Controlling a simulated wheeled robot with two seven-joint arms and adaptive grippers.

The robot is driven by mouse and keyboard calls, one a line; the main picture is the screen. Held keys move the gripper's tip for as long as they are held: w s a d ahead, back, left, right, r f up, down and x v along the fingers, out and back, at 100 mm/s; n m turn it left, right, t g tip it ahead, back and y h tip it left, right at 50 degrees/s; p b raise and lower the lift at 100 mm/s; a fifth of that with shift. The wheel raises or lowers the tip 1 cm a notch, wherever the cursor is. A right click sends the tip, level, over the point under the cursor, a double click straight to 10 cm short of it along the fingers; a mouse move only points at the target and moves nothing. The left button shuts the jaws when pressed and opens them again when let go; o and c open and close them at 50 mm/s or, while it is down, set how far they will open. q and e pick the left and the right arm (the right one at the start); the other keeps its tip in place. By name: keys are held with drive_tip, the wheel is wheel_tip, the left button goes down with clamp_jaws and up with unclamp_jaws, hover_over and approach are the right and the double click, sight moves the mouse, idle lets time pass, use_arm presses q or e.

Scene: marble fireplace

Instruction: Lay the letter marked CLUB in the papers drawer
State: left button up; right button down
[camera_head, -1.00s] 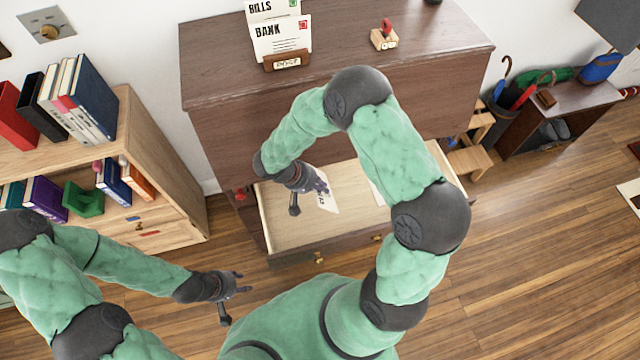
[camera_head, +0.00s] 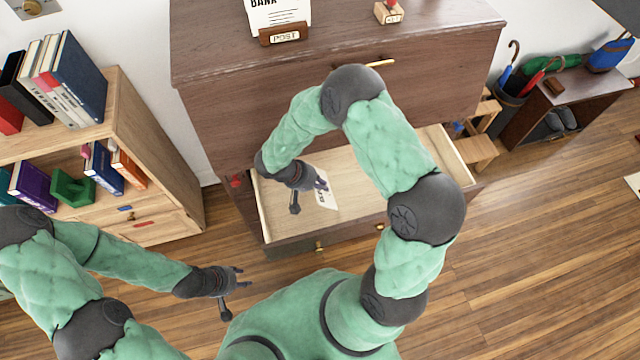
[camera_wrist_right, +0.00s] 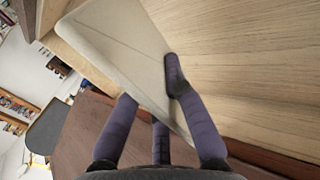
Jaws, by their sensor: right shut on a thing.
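The open papers drawer (camera_head: 350,228) has a pale wooden floor and sticks out from the front of the dark wooden chest. My right gripper (camera_head: 320,185) is inside the drawer's outline and shut on a white letter (camera_head: 327,197). The letter carries dark print, too small and partly covered to read surely. In the right wrist view the letter (camera_wrist_right: 120,45) shows its plain side, tilted between the fingers of my right gripper (camera_wrist_right: 150,80) near the drawer's wooden floor (camera_wrist_right: 250,60). I cannot tell whether it touches the floor. My left gripper (camera_head: 238,280) is open and empty, left of the drawer's front.
The chest top (camera_head: 340,45) holds a POST rack (camera_head: 285,35) with a BANK letter and a small wooden block (camera_head: 390,12). A bookcase (camera_head: 150,150) stands at left. A step stool (camera_head: 478,148) and umbrella stand (camera_head: 508,100) are at right.

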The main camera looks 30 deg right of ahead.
drive_tip(key=shift+f+b, duration=2.7)
drive_tip(key=shift+f, duration=0.35)
drive_tip(key=c, duration=1.2)
unclamp_jaws()
drive_tip(key=shift+c, duration=0.2)
drive_tip(key=shift+r, duration=0.1)
drive_tip(key=v, duration=1.2)
